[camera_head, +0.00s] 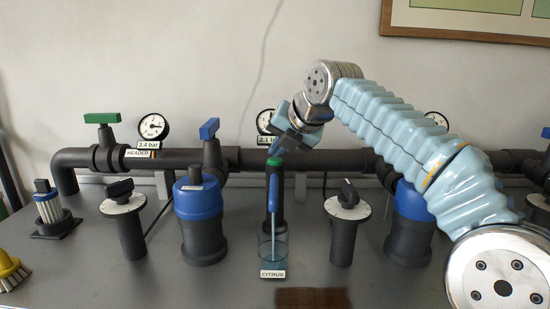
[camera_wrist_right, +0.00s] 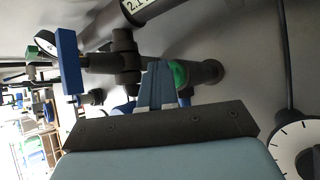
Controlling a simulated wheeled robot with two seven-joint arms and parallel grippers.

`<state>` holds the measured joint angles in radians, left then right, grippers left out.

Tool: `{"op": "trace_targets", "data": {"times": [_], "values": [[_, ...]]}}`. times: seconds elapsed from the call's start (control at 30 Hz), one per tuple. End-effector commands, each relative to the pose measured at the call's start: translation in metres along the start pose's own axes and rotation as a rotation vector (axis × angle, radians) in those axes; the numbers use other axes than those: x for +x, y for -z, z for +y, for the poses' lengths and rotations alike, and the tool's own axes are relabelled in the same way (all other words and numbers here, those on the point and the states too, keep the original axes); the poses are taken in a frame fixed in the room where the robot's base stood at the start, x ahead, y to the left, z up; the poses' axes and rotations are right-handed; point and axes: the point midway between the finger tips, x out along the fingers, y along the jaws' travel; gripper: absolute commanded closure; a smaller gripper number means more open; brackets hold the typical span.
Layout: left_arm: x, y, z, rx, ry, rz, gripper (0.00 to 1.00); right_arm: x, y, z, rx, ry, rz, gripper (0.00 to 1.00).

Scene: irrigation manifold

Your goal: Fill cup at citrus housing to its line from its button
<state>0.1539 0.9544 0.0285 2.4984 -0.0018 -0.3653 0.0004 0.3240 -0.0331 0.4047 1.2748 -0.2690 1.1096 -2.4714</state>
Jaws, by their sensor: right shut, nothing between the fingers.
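The citrus housing (camera_head: 281,207) is a dark upright post with a green button (camera_head: 275,162) on top. The button also shows in the right wrist view (camera_wrist_right: 180,74). A clear cup (camera_head: 265,249) stands at its foot, behind the CITRUS label (camera_head: 272,274). A blue part (camera_head: 273,188) runs down the post's front. A thin pale blue streak, like running water, continues from it into the cup. The cup's line and level are too small to tell. My right gripper (camera_head: 277,150) is shut and empty, its tips at the button; contact is unclear. My left gripper is out of view.
A dark pipe (camera_head: 249,159) with a green valve handle (camera_head: 102,118), a blue one (camera_head: 209,128) and gauges runs along the back. Black dial posts (camera_head: 131,238) (camera_head: 342,243) and blue-topped canisters (camera_head: 203,240) (camera_head: 409,240) flank the housing. A brown mat (camera_head: 313,299) lies in front.

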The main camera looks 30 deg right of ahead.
Motion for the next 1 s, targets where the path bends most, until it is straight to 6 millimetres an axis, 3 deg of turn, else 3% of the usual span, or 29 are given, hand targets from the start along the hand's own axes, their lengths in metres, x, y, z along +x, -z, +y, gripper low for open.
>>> {"op": "trace_targets", "data": {"times": [0.33, 0.7, 1.0], "values": [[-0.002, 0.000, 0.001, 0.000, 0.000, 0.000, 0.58, -0.001, -0.001, 0.001, 0.000, 0.001, 0.002, 1.00], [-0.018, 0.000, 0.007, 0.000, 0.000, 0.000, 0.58, -0.014, -0.010, 0.010, 0.000, 0.001, 0.001, 1.00], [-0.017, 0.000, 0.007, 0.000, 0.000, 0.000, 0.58, -0.013, -0.010, 0.010, 0.000, 0.001, 0.001, 1.00]]}}
